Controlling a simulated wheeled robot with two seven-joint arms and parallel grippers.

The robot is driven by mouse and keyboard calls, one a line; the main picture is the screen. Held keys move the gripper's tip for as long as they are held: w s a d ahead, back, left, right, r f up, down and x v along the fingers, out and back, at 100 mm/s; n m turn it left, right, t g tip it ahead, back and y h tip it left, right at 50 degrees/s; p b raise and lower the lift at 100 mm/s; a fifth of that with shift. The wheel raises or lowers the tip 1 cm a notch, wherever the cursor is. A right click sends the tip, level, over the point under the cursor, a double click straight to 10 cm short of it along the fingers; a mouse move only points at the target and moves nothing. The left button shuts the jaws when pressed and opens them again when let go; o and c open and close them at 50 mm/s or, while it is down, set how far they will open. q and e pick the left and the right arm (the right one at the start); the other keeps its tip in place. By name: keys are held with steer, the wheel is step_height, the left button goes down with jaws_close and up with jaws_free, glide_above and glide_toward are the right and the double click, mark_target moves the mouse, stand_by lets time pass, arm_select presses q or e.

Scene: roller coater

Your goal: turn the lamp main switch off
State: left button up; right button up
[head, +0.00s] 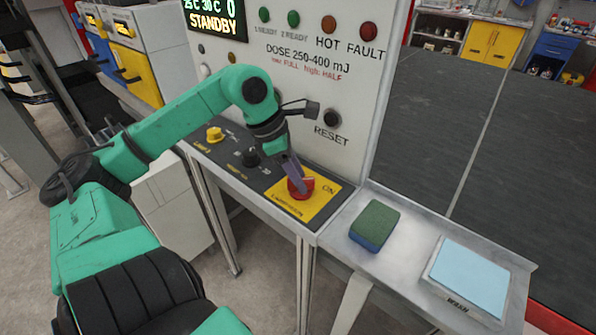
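The lamp main switch (308,187) is a red rotary knob on a yellow plate (320,203) marked ON, at the right end of the sloped black control strip. My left gripper (296,184) reaches down to the red knob from above, its fingers at the knob's left side and partly covering it. Whether the fingers are closed on the knob cannot be made out. The display (214,20) above reads STANDBY. My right gripper does not show.
A yellow knob (214,134) and a black knob (250,157) sit left of the red knob. A black RESET button (332,119) is on the upright panel. A green and blue sponge (374,224) and a pale blue wipe pack (467,279) lie on the shelf at right.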

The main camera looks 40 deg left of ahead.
arm_select(q)
jaws_close()
